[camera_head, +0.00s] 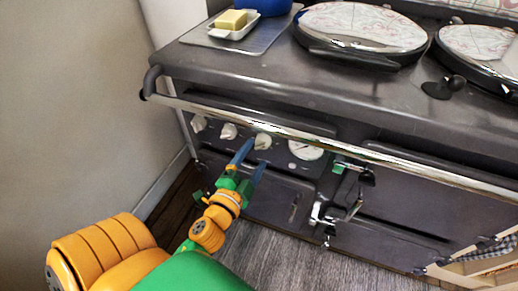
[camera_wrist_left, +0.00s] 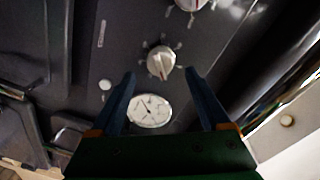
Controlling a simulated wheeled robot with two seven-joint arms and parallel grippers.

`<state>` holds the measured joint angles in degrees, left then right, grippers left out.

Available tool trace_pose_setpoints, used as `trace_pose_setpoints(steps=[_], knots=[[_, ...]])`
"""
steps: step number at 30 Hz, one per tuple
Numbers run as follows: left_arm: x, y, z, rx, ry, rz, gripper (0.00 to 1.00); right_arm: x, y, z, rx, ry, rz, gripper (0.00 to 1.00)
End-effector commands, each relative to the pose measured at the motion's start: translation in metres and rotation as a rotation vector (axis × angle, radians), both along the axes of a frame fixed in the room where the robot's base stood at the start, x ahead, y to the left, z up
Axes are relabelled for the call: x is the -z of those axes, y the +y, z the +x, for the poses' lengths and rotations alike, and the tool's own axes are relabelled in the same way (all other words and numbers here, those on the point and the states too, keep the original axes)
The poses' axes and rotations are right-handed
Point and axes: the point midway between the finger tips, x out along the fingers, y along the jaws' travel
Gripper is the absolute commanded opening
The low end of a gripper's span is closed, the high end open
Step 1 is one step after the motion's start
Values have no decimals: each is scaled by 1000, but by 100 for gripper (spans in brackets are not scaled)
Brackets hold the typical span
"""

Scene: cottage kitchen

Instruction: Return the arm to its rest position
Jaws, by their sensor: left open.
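My left arm comes in from the left in the head view, and its gripper (camera_head: 250,163) is in front of the stove's control panel. Its two blue fingers are apart with nothing between them. In the left wrist view the open fingers (camera_wrist_left: 161,100) frame a white knob (camera_wrist_left: 161,62) and a round dial (camera_wrist_left: 149,109) on the dark panel. I cannot tell whether a finger touches the knob, which also shows just beyond the fingertips in the head view (camera_head: 263,142). My right gripper is not in view.
The dark stove (camera_head: 240,75) has a metal front rail (camera_head: 290,133) above the panel. Two round lids (camera_head: 362,27) and a butter dish (camera_head: 234,27) are on top. Oven doors with latches (camera_head: 330,214) are to the right. A bare wall (camera_head: 75,100) stands at left.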

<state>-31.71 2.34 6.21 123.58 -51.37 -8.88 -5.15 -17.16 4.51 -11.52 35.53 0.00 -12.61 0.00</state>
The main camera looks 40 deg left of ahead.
Motion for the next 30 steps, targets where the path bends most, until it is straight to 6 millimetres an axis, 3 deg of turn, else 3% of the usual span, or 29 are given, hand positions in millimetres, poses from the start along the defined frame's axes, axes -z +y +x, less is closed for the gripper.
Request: trace_pose_setpoints(steps=[3,6,20,23,26,27,30], knots=[[2,-4,-21,-2,2,1,80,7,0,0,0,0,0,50],[0,-6,-30,-2,1,1,80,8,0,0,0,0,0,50],[1,-6,-32,1,5,-3,80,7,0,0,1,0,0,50],[39,-12,-30,6,81,-86,80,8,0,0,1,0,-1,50],[128,-30,-38,6,270,-274,80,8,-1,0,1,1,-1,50],[169,-39,-48,-3,363,-358,80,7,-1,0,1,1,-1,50],[255,-60,-86,-53,591,-530,80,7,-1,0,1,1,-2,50]])
